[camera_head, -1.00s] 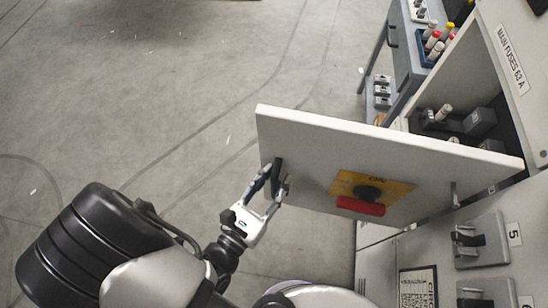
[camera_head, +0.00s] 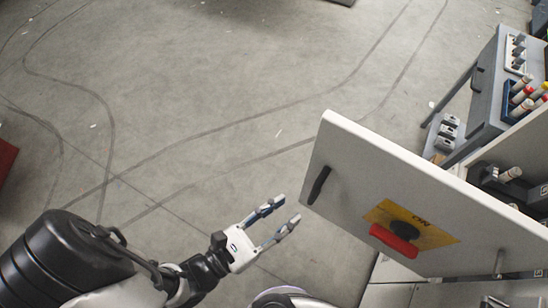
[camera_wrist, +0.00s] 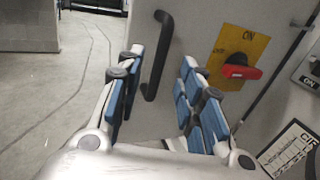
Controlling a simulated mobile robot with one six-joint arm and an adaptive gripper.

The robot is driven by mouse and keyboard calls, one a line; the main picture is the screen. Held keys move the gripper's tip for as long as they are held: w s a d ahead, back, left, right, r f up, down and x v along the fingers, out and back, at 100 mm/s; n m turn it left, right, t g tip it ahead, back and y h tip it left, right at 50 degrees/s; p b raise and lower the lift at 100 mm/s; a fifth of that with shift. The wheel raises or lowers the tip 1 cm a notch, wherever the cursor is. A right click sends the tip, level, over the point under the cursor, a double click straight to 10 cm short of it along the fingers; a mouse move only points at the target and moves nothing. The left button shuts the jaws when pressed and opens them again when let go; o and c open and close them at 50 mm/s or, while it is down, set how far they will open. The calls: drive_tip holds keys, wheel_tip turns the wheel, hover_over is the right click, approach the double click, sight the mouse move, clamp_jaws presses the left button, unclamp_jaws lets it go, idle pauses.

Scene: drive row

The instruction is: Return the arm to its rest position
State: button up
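My gripper (camera_head: 279,221) is open and empty, a little to the left of the cabinet door in the head view. In the wrist view its two blue-padded fingers (camera_wrist: 155,100) stand apart, with the door's black handle (camera_wrist: 158,55) beyond the gap between them. The open white door (camera_head: 345,150) carries this handle (camera_head: 319,185) near its left edge. The fingers appear clear of the handle. On the door is a yellow plate with a red rotary switch (camera_head: 394,240), also visible in the wrist view (camera_wrist: 241,72).
Inside the cabinet, fuses (camera_head: 508,175) show behind the door. A grey cart (camera_head: 490,95) with several coloured fuses stands beyond it at the upper right. The grey floor (camera_head: 180,110) to the left is wide and clear. A red object (camera_head: 5,158) shows at the left edge.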

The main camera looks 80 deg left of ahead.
drive_tip(key=shift+v, duration=1)
